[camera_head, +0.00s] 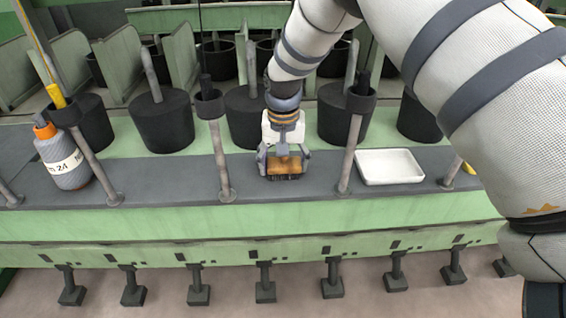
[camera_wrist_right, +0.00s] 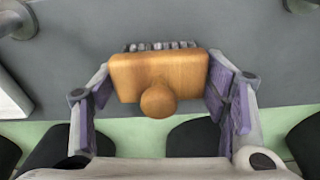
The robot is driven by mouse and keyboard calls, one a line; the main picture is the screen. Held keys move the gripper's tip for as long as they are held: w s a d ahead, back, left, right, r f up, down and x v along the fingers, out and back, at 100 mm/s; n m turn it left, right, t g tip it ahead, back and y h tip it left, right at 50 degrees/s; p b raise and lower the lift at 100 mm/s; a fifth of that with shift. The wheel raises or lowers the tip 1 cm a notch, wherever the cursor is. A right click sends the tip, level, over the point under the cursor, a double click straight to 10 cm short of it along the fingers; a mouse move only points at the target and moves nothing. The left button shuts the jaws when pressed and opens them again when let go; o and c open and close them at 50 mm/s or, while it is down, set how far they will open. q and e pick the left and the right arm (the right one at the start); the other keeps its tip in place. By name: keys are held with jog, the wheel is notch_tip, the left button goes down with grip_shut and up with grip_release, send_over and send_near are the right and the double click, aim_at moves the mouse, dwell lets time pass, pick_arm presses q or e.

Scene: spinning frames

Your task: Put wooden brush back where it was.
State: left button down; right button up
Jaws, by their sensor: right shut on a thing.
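The wooden brush (camera_head: 284,166) has an orange-brown wooden body with a round knob and dark bristles. It is at the grey ledge (camera_head: 135,184) of the green machine, between two upright grey posts. My right gripper (camera_head: 284,160) reaches down from above with a finger on each side of the brush and is shut on it. In the right wrist view the brush (camera_wrist_right: 158,78) sits between the purple-padded fingers, bristles on the far side. I cannot tell whether the bristles touch the ledge. My left gripper is not in view.
A white tray (camera_head: 390,167) lies on the ledge to the right of the brush. A grey bottle with an orange cap (camera_head: 64,160) stands at the left. Grey posts (camera_head: 222,160) rise from the ledge, and several black cans (camera_head: 162,122) stand behind. Ledge beside the brush is clear.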

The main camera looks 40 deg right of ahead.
aim_at(284, 166)
jog(key=o, duration=1.1)
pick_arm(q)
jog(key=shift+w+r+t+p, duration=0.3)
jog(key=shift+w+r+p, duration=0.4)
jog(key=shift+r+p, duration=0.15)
pick_arm(e)
jog(key=r, duration=0.8)
jog(key=s+a+r, duration=0.1)
jog(key=r, duration=0.3)
jog(key=shift+s+r, duration=0.1)
